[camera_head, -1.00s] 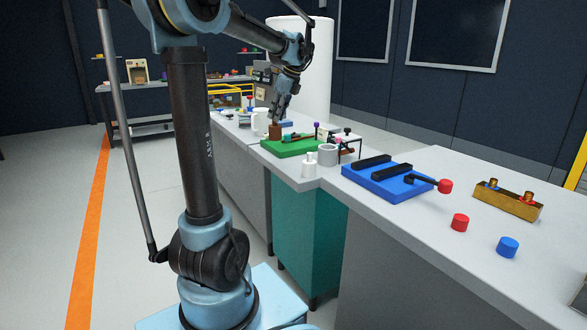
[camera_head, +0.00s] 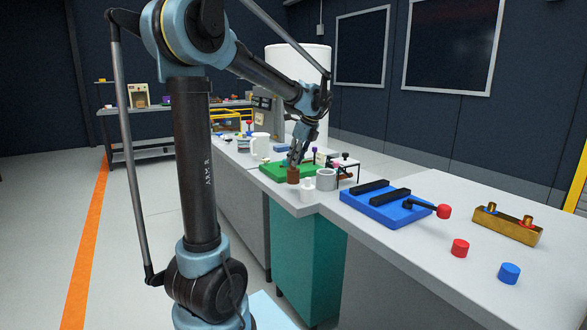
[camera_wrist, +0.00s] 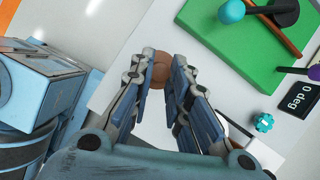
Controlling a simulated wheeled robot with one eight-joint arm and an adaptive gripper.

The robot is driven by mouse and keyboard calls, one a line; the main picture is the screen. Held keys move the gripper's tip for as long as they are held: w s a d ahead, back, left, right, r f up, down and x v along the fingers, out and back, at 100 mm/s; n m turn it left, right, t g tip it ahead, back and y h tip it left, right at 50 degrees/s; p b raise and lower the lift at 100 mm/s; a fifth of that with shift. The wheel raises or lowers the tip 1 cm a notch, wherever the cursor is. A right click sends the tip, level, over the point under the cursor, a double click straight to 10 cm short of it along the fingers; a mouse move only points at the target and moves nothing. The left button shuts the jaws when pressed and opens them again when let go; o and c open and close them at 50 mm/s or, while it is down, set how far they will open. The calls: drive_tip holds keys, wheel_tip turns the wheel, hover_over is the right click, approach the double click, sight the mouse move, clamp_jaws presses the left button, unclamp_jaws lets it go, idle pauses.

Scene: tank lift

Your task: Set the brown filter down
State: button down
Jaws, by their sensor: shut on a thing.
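The brown filter (camera_head: 293,175) is a small brown cylinder. My gripper (camera_head: 294,164) is shut on it from above, at the front edge of the green board (camera_head: 272,169) in the head view. In the wrist view the filter (camera_wrist: 162,72) shows between the two fingertips of my gripper (camera_wrist: 163,80), over the light worktop and apart from the green board (camera_wrist: 250,50). Whether its underside touches the worktop cannot be told.
A white bottle (camera_head: 307,190) and a grey ring-shaped cup (camera_head: 326,179) stand close to the filter. A small rack (camera_head: 347,163) is behind them. A blue board with black bars (camera_head: 385,205) lies to the right. A turquoise knob (camera_wrist: 264,122) shows near the green board.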

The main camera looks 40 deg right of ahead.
sight(295, 170)
drive_tip(key=shift+f, duration=1.65)
drive_tip(key=shift+f, duration=0.1)
drive_tip(key=c, duration=1.5)
unclamp_jaws()
drive_tip(key=shift+c, duration=0.2)
